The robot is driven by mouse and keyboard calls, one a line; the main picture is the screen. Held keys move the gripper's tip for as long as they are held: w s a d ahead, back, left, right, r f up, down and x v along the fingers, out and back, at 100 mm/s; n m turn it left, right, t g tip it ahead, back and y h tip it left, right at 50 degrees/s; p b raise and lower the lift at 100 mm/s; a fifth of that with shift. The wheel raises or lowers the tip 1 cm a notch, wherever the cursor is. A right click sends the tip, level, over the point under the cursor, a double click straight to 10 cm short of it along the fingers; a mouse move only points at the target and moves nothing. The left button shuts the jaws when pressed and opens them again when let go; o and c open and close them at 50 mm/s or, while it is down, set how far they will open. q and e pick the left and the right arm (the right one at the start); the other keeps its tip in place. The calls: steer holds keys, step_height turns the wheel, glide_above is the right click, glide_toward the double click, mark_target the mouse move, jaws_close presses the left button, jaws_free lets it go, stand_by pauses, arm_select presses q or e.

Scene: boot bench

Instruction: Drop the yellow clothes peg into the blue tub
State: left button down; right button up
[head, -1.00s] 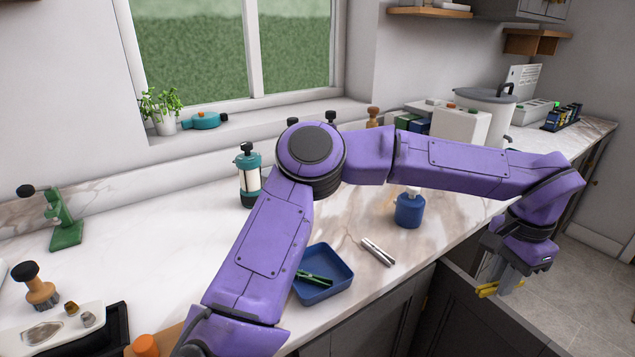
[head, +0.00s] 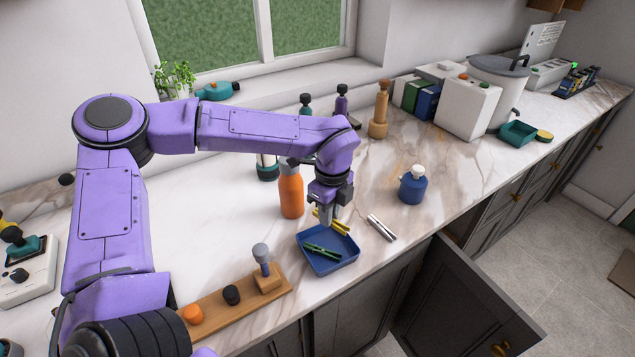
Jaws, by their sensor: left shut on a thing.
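The blue tub (head: 338,265) stands on the marble counter near its front edge, with a green clothes peg (head: 321,250) lying in it. My left gripper (head: 326,222) points down at the tub's back rim and is shut on the yellow clothes peg (head: 341,228). The peg sticks out on both sides of the fingers. It overlaps the tub's back part in the picture, and I cannot tell its exact height above it. My right gripper is not in view.
An orange bottle (head: 291,190) stands close behind the tub on the left. A metal peg-like piece (head: 381,228) and a blue bottle (head: 412,186) are to the right. A wooden board with knobs (head: 215,308) lies front left. A dark cabinet door (head: 465,305) hangs open below.

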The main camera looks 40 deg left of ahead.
arm_select(q)
steer(key=f+m+b, duration=0.1)
steer(key=s+f+m+b, duration=0.1)
steer(key=f+m, duration=0.1)
steer(key=s+f+m+b, duration=0.1)
steer(key=f, duration=0.1)
steer(key=shift+s+a+f+m, duration=0.1)
steer(key=shift+s+a+m, duration=0.1)
steer(key=shift+a+m, duration=0.1)
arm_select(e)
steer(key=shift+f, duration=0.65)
arm_select(q)
steer(key=c, duration=1)
jaws_free()
steer(key=shift+r, duration=0.5)
step_height(320, 180, up, 10)
steer(key=shift+f+b, duration=0.15)
steer(key=shift+b, duration=1.1)
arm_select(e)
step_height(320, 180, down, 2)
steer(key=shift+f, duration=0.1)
